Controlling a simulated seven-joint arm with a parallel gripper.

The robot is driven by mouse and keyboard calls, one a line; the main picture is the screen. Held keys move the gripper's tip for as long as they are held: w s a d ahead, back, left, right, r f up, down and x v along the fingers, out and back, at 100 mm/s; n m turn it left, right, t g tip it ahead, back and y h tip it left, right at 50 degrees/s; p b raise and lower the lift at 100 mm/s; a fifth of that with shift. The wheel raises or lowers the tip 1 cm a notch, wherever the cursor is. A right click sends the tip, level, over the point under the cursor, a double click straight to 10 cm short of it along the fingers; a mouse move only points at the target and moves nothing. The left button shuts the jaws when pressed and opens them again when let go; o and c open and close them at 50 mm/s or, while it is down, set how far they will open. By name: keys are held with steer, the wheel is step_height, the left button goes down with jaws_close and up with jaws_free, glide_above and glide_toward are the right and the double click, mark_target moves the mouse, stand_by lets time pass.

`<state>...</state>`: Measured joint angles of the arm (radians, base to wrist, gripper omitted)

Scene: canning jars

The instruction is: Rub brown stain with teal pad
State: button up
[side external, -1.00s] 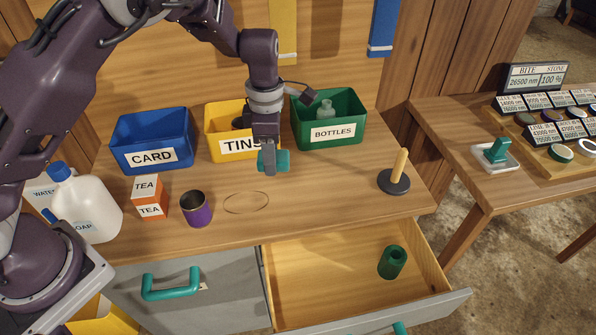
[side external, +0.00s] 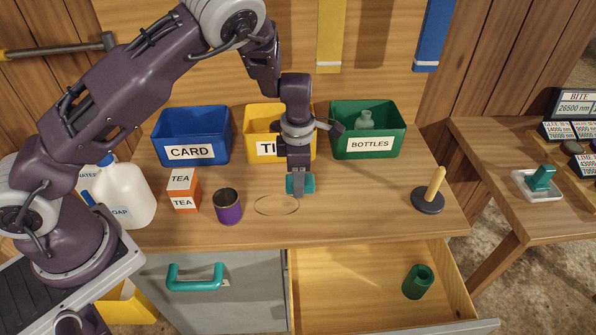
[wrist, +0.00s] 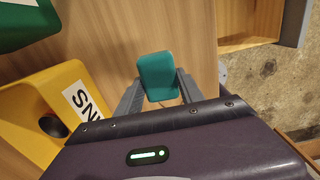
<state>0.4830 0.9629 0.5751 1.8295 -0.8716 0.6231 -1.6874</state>
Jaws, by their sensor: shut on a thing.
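The brown stain is a thin ring (side external: 277,205) on the bench top, in front of the bins. My gripper (side external: 298,188) is shut on the teal pad (side external: 308,184), just behind and to the right of the ring in the side view. The pad is low, close to the bench; I cannot tell whether it touches. In the wrist view the teal pad (wrist: 157,72) sits between the two fingers, and the stain is mostly hidden there.
A purple tin (side external: 228,206) and an orange tea box (side external: 183,190) stand left of the ring. Blue (side external: 195,122), yellow (side external: 265,118) and green (side external: 392,120) bins stand behind. A plunger-like tool (side external: 429,196) stands right. The open drawer (side external: 350,290) holds a green cylinder (side external: 418,282).

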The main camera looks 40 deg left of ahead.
mark_target(298, 203)
step_height(298, 203, down, 5)
steer(key=shift+r, duration=0.1)
steer(key=shift+s+a+f, duration=0.1)
steer(key=shift+a+f, duration=0.05)
steer(key=shift+f, duration=0.15)
steer(key=shift+s+a+f, duration=0.1)
steer(key=shift+s+a, duration=3.5)
steer(key=shift+w+d, duration=3.75)
steer(key=shift+d, duration=0.05)
steer(key=shift+s+a, duration=3.8)
steer(key=shift+a, duration=0.05)
steer(key=shift+w+d, duration=3.75)
steer(key=shift+d+r, duration=0.1)
steer(key=shift+r, duration=3.95)
